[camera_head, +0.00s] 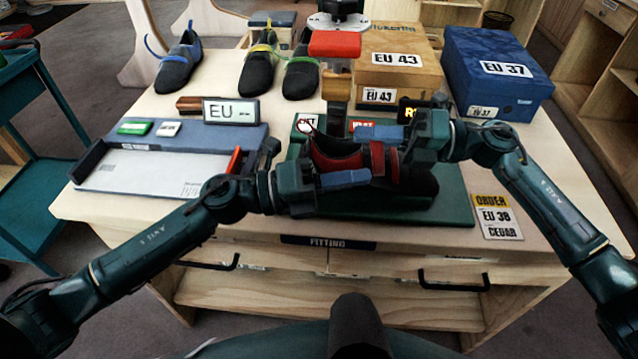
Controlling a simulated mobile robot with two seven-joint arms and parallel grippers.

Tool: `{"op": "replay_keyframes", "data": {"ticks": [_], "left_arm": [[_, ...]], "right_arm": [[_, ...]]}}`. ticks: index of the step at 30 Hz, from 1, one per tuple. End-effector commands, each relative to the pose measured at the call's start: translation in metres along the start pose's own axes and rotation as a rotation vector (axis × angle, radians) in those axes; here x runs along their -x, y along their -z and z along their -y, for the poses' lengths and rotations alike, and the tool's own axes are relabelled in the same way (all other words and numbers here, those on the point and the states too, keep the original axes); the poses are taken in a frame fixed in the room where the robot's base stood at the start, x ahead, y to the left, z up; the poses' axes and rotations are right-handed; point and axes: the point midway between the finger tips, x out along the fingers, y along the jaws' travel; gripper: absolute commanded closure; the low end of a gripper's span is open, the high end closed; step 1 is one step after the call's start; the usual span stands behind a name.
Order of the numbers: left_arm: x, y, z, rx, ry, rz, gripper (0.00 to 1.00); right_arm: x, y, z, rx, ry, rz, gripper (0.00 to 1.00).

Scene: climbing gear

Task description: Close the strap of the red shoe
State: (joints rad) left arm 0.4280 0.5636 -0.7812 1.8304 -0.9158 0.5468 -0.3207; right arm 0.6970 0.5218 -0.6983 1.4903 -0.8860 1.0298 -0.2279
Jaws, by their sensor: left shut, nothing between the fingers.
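The red shoe (335,161), dark with red upper parts and a dark sole, lies on a dark green mat (455,208) in the middle of the table. A red strap band (377,158) stands over its right part; whether it is fastened is not clear. My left gripper (345,180) is shut and empty, its blue fingertips in front of the shoe's near side, hiding part of it. My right gripper (392,134) is behind and above the shoe's right end, pointing left. Its finger gap cannot be made out.
A foot-measuring board (140,172) and a EU display (231,111) lie left. Several dark shoes (258,72) stand behind. A tan box (398,75) and a blue box (497,70) stand at back right. An order card (497,217) lies at the right edge.

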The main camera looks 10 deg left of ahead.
Motion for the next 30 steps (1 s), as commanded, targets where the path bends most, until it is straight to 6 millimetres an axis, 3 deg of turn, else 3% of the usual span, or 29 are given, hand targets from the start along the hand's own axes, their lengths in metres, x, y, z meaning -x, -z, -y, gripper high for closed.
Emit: {"op": "replay_keyframes", "data": {"ticks": [1,6,30], "left_arm": [[0.0,-0.012,0.0,-0.006,-0.003,0.005,1.0],[-0.004,-0.028,0.0,-0.003,-0.003,0.004,1.0],[-0.008,-0.048,-0.001,-0.002,-0.003,0.013,1.0]], "right_arm": [[0.0,0.0,0.0,0.0,0.0,0.0,1.0],[0.0,0.0,0.0,0.0,0.0,0.0,1.0],[-0.001,0.003,0.0,-0.002,-0.002,-0.008,1.0]]}}
